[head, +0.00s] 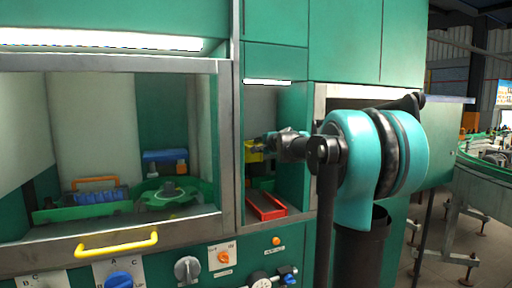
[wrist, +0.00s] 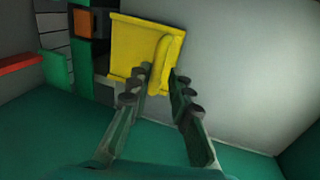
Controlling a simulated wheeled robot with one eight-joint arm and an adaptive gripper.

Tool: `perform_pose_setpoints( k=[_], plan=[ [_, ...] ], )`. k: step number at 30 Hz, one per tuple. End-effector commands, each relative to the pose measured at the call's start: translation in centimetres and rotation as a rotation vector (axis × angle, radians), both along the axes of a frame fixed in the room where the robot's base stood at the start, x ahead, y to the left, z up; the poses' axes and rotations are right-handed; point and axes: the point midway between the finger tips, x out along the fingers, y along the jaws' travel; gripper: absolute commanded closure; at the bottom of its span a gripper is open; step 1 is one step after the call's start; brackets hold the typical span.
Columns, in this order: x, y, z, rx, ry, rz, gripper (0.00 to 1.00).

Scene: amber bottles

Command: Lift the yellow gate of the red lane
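The yellow gate (head: 251,153) stands in the narrow bay right of the large window, above the far end of the red lane (head: 265,206). In the wrist view the gate is a yellow plate (wrist: 130,45) with a raised upright handle (wrist: 160,62). My gripper (head: 264,144) reaches into the bay at the gate's height. In the wrist view its fingertips (wrist: 163,72) lie on either side of the handle's lower part, apart from each other. Whether either finger touches the handle is hard to tell. A red strip, probably the lane (wrist: 20,64), shows at the left edge.
Grey bay walls (wrist: 235,60) enclose the gate closely. A steel post (head: 228,150) stands left of the bay. Knobs (head: 187,268) line the panel below.

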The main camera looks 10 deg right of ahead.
Motion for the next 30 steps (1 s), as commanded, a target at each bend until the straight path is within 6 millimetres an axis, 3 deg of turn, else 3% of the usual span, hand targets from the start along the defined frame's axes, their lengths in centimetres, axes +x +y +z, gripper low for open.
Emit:
perform_pose_setpoints(
  k=[9,15,30],
  plan=[
    [-5.7,-1.6,1.3,0.001,0.0,-0.002,0.8],
    [-7.9,-2.2,1.8,0.002,0.0,-0.001,0.8],
    [-8.8,-2.3,1.9,-0.001,0.001,0.0,0.8]
  ],
)
